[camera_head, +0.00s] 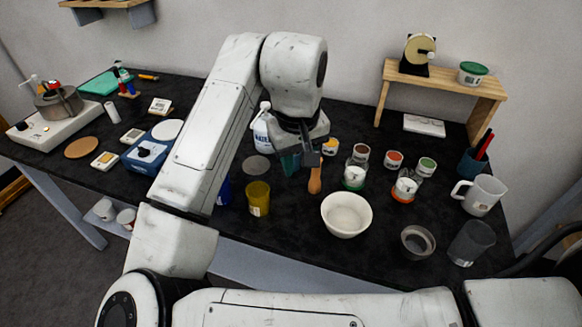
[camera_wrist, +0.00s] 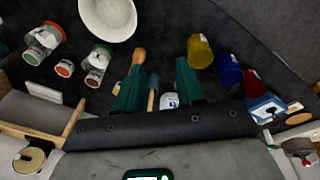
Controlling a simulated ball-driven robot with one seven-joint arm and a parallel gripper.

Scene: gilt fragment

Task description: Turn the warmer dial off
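A white warmer-like unit (camera_head: 28,136) stands at the far left of the table in the head view, with a metal pot (camera_head: 62,104) on it and a small knob (camera_head: 46,128) on its front. A blue unit (camera_head: 146,158) with a round white top and a black dial (camera_head: 145,152) stands to its right. I cannot tell for certain which is the warmer, nor read either dial's setting. My gripper (camera_head: 302,162) hangs over the middle of the table, apart from both units. In the wrist view its green fingers (camera_wrist: 160,88) are spread, holding nothing.
A wooden-handled tool (camera_head: 315,180), a yellow cup (camera_head: 258,198) and a white bowl (camera_head: 346,214) lie below or near my gripper. A white bottle (camera_head: 262,132) stands behind. Jars, a jug (camera_head: 480,194) and a wooden shelf (camera_head: 442,80) occupy the right.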

